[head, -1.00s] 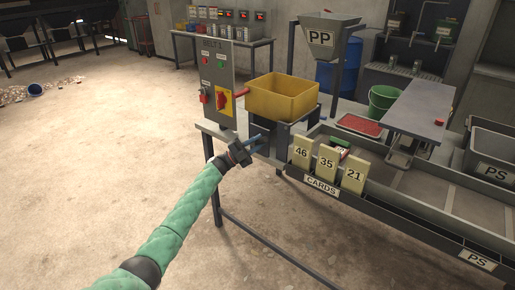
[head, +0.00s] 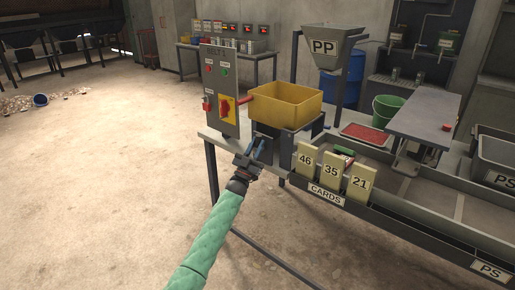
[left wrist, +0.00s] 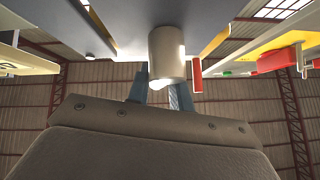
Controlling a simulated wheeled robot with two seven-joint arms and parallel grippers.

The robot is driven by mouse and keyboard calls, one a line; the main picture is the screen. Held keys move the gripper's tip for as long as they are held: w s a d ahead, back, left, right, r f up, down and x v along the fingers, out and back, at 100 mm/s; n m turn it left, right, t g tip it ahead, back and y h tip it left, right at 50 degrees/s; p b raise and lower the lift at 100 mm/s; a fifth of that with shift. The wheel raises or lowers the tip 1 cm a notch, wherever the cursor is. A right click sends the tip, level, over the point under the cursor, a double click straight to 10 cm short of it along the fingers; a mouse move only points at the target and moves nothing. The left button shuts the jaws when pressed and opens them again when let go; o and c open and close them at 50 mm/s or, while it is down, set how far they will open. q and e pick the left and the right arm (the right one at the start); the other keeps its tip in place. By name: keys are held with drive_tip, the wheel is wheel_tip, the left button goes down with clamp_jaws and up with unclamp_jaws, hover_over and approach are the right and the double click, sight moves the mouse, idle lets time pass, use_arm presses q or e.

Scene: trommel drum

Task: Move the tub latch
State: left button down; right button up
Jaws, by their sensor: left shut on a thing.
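The yellow tub (head: 292,113) sits level on a dark stand at the near left corner of the bench. My left gripper (head: 258,148) is at the front left of that stand, below the tub. In the left wrist view, a short pale grey cylinder, which looks like the tub latch's knob (left wrist: 167,52), stands at the fingertips. My left gripper (left wrist: 158,90) is shut on it, with a blue finger on each side. In the head view the latch is hidden behind the fingers or too small to make out. My right gripper is not in view.
A control panel (head: 219,88) with a red and yellow switch stands left of the tub. Number cards (head: 332,170) stand right of my gripper on the sorting trough. A PP hopper (head: 327,48) rises behind the tub.

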use_arm(q)
drive_tip(key=n+t+y, duration=0.1)
drive_tip(key=n+y, duration=0.1)
drive_tip(key=n, duration=0.1)
drive_tip(key=shift+w+a+f+y, duration=0.1)
drive_tip(key=shift+y, duration=0.2)
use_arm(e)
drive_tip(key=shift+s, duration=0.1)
use_arm(q)
drive_tip(key=shift+n+t+y, duration=0.3)
drive_tip(key=shift+n+y, duration=0.1)
drive_tip(key=shift+n, duration=0.2)
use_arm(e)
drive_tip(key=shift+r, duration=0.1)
use_arm(q)
drive_tip(key=c, duration=1.3)
unclamp_jaws()
drive_tip(key=shift+o, duration=0.2)
drive_tip(key=shift+a, duration=0.1)
drive_tip(key=b+v, duration=0.1)
drive_tip(key=v, duration=0.6)
drive_tip(key=shift+s+f+b, duration=0.25)
drive_tip(key=shift+b, duration=0.1)
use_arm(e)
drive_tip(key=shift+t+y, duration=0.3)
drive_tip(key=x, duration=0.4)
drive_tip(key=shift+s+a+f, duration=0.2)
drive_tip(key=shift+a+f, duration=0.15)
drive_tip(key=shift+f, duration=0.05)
